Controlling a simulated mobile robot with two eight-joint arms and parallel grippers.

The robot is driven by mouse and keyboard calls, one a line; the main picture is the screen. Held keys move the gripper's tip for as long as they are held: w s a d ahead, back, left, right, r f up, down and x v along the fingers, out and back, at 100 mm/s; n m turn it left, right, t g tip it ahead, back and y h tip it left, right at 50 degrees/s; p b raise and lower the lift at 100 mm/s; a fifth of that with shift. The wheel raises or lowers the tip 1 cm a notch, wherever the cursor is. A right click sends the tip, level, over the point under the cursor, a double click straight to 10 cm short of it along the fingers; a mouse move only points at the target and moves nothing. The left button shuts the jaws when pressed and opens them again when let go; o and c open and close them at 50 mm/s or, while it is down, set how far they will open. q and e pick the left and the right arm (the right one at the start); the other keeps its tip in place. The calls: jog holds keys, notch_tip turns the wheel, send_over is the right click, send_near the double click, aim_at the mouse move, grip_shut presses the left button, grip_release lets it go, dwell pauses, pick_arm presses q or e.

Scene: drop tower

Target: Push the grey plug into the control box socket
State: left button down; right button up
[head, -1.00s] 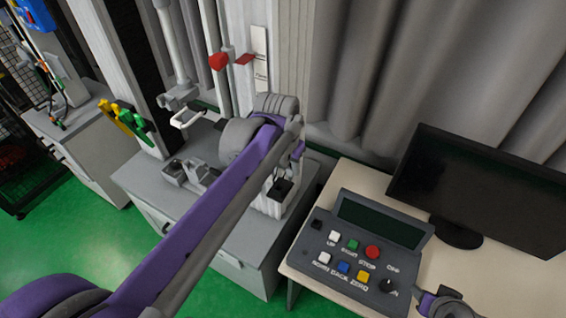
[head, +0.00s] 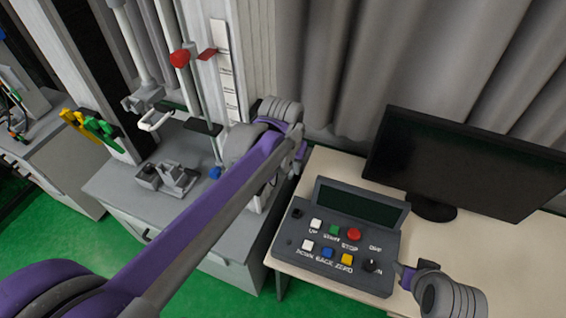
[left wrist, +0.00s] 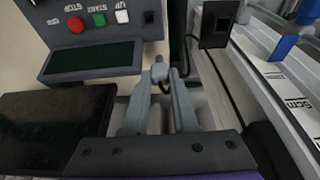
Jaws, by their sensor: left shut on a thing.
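In the left wrist view my left gripper (left wrist: 160,98) is shut on the small grey plug (left wrist: 158,72), which sticks out beyond the fingertips. A dark cord curves just behind it. The control panel with coloured buttons (left wrist: 100,22) is beyond and to the left; it also shows on the desk in the head view (head: 340,240). I cannot tell which dark opening is the socket. In the head view my forearm hides the left gripper and plug.
A monitor (head: 465,165) stands behind the panel on the pale desk (head: 325,165). The drop tower rail and its grey cabinet (head: 125,185) are to the left. Part of my right arm is by the panel's right edge.

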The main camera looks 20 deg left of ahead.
pick_arm(q)
jog(key=shift+w+d+f+b, duration=0.1)
jog(key=shift+d+f+b, duration=0.3)
jog(key=shift+f+b, duration=1.95)
jog(key=shift+w+d+f+b, duration=0.1)
jog(key=shift+d+f+b, duration=0.3)
jog(key=shift+f, duration=3.8)
jog(key=shift+w+d+f+b, duration=0.1)
jog(key=shift+d+f+b, duration=0.3)
jog(key=shift+f+b, duration=1.9)
pick_arm(e)
jog(key=s+f+g+p, duration=0.1)
jog(key=s+f, duration=0.4)
jog(key=f, duration=0.6)
jog(key=shift+f+p, duration=0.25)
jog(key=shift+p, duration=0.25)
pick_arm(q)
notch_tip(320, 180, down, 3)
jog(key=shift+r, duration=0.2)
pick_arm(e)
jog(key=shift+f, duration=0.25)
pick_arm(q)
jog(key=c, duration=0.6)
grip_release()
jog(key=v, duration=1.1)
jog(key=shift+p, duration=0.35)
pick_arm(e)
jog(key=shift+w+r, duration=0.15)
jog(key=shift+r, duration=0.5)
